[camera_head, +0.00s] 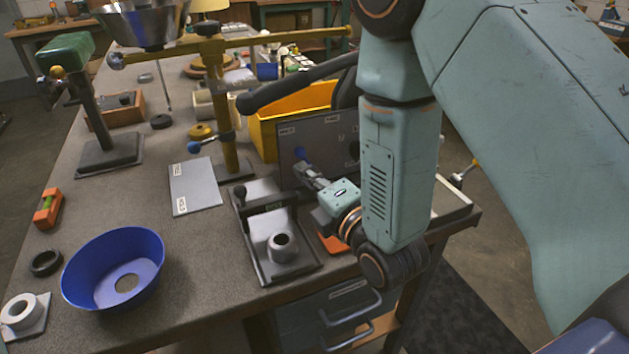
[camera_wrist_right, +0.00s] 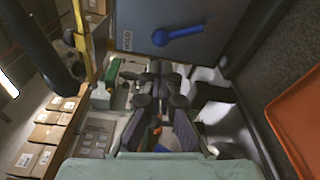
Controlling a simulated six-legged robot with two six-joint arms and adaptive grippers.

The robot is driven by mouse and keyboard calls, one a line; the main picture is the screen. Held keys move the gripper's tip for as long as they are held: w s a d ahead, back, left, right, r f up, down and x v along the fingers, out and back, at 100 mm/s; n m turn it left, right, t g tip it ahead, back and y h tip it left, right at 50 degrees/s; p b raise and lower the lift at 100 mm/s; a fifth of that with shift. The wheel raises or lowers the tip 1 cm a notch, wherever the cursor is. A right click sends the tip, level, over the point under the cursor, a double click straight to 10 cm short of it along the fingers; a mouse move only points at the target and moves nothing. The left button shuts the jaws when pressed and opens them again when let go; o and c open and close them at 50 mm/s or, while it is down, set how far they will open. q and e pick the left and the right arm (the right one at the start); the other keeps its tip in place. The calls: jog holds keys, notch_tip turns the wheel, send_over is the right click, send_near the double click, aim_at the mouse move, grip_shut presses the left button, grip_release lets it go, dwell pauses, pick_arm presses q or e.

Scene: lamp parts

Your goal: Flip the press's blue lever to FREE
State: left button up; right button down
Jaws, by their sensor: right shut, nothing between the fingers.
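The press's grey panel (camera_head: 320,135) stands upright at the right side of the bench and carries small labels too small to read for certain. The blue lever's end (camera_head: 299,153) shows on the panel's left part. In the right wrist view the blue lever (camera_wrist_right: 180,33) lies nearly level across the panel, its knob toward the left, near a white label (camera_wrist_right: 127,40). My right gripper (camera_head: 308,170) is shut and empty, its tips just below the blue end in the head view; I cannot tell whether they touch. In the wrist view its fingers (camera_wrist_right: 155,90) are together, below the lever. My left gripper is out of view.
A yellow bin (camera_head: 285,115) stands behind the panel, with a long black handle (camera_head: 300,82) above it. A dark fixture with a grey ring part (camera_head: 282,246) sits in front. A yellow post (camera_head: 222,110) with a blue-knobbed clamp stands left. A blue bowl (camera_head: 113,270) is at front left.

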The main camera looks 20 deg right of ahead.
aim_at(285, 153)
jog(key=shift+w+a+f, duration=0.1)
jog(key=shift+w+a, duration=0.15)
jog(key=shift+w, duration=1)
jog(key=shift+w+a, duration=0.2)
jog(key=shift+w, duration=1)
jog(key=shift+w, duration=0.15)
